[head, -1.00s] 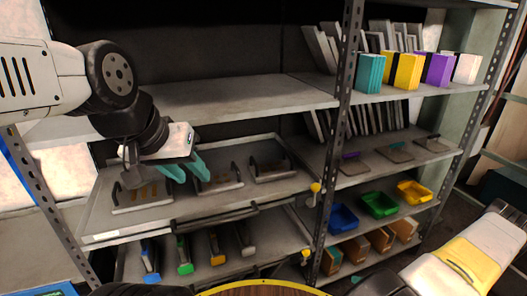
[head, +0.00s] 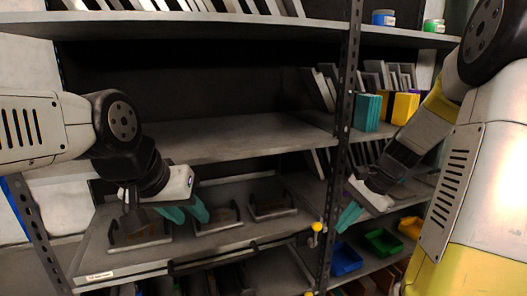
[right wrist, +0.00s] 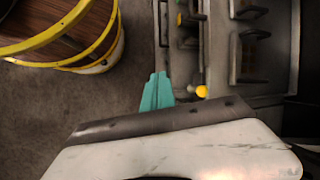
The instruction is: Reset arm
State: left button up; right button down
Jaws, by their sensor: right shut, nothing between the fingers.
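My left gripper (head: 184,212) hangs over the pull-out shelf at the left, its two teal fingers apart with nothing seen between them. Below and around it are dark plates with handles: a left one (head: 140,237), a middle one (head: 217,217) and a right one (head: 272,203). My right gripper (head: 348,216) is in front of the rack's middle upright, teal fingers together and empty. The right wrist view also shows its closed fingers (right wrist: 157,92), with nothing held.
The rack's middle upright (head: 338,150) and a yellow knob (head: 317,227) are close to my right gripper. Blue (head: 345,259) and green (head: 383,242) bins sit below it. A yellow-rimmed round wooden-topped object (right wrist: 70,40) shows in the right wrist view.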

jog(key=s+a+r+n+t+h, duration=0.3)
jog(key=s+a+r+n+t, duration=0.2)
jog(key=s+r+n, duration=0.6)
jog(key=shift+s+a+r+n, duration=0.3)
jog(key=shift+s+a+r, duration=0.45)
jog(key=shift+s, duration=0.4)
jog(key=shift+a+f, duration=0.1)
